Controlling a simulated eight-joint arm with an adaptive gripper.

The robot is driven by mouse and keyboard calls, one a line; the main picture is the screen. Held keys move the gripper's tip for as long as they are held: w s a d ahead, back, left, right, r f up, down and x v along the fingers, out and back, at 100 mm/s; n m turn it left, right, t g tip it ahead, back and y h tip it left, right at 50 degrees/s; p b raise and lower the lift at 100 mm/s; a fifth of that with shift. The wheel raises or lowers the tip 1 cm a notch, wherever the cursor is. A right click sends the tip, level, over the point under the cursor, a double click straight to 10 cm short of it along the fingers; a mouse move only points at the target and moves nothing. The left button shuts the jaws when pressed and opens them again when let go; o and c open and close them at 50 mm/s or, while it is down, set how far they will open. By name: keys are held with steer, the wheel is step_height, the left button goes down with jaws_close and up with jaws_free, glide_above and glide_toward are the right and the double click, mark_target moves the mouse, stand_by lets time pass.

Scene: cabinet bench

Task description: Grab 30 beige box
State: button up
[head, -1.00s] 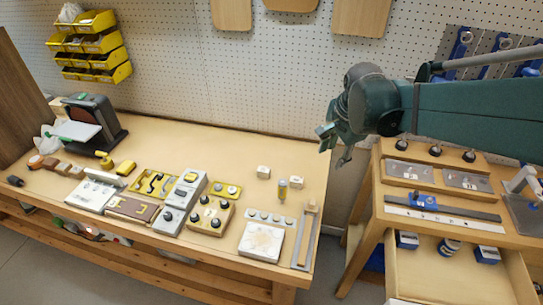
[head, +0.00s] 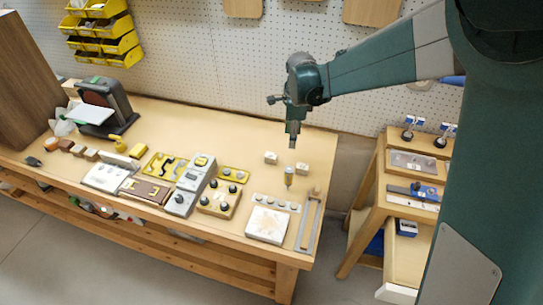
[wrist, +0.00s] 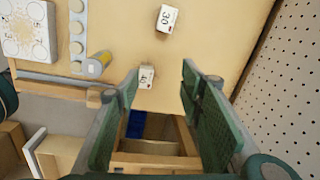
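A small beige box labelled 30 (wrist: 167,18) lies on the bench top, near the top of the wrist view. It matches the left of two small boxes in the head view (head: 270,158). The second beige box (wrist: 146,76) carries a label that is hard to read, perhaps 40. It is closer to the bench's end and shows in the head view too (head: 302,168). My gripper (wrist: 161,80) is open and empty, its green pads wide apart. In the head view my gripper (head: 293,140) points down above the bench, near both boxes.
A grey-yellow cylinder (wrist: 97,65) stands beside the second box. A white patterned block (head: 267,224) and a row of round knobs are nearby. The pegboard wall (wrist: 285,80) rises behind the bench. Bench surface left of the 30 box is clear.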

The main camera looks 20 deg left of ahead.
mark_target(270, 155)
steer(key=a+f+m, duration=0.1)
steer(key=a+f, duration=0.1)
steer(key=a, duration=0.1)
steer(key=a+f+m+p, duration=0.1)
steer(key=a+f, duration=0.2)
steer(key=w+a+f+m+g+p, duration=0.1)
steer(key=a+f, duration=0.1)
steer(key=a, duration=0.1)
steer(key=shift+a+f+h, duration=0.15)
steer(key=shift+a+h, duration=0.1)
steer(key=shift+h, duration=0.05)
steer(key=shift+f, duration=1.3)
steer(key=shift+d+f+b, duration=0.15)
steer(key=shift+f+b, duration=0.25)
steer(key=shift+f, duration=2.25)
steer(key=c, duration=1)
